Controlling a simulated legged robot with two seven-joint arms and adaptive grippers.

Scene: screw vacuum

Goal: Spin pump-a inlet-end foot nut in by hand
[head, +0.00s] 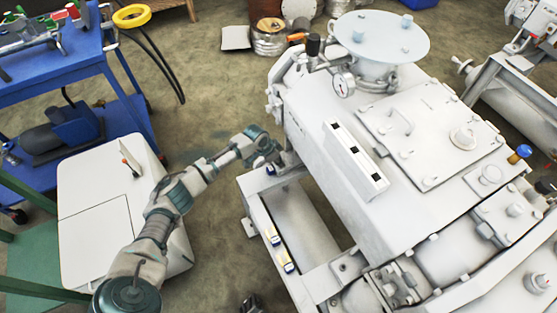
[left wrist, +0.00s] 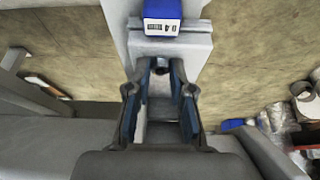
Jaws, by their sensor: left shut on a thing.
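The pump-a foot nut appears as a small dark round piece (left wrist: 162,68) at the base rail, between my left fingertips in the left wrist view. My left gripper (left wrist: 162,78) is shut on it, one finger on each side. There the arm and gripper hide the nut. A dark part at the bottom edge of the head view may be my right gripper (head: 251,303); its jaws cannot be made out.
A blue labelled block (left wrist: 162,18) sits on the rail just beyond the nut. Blue and white blocks (head: 285,262) lie along the base frame (head: 262,222). A white cabinet (head: 100,205) and a blue cart (head: 70,70) stand at left. Floor between cabinet and pump is clear.

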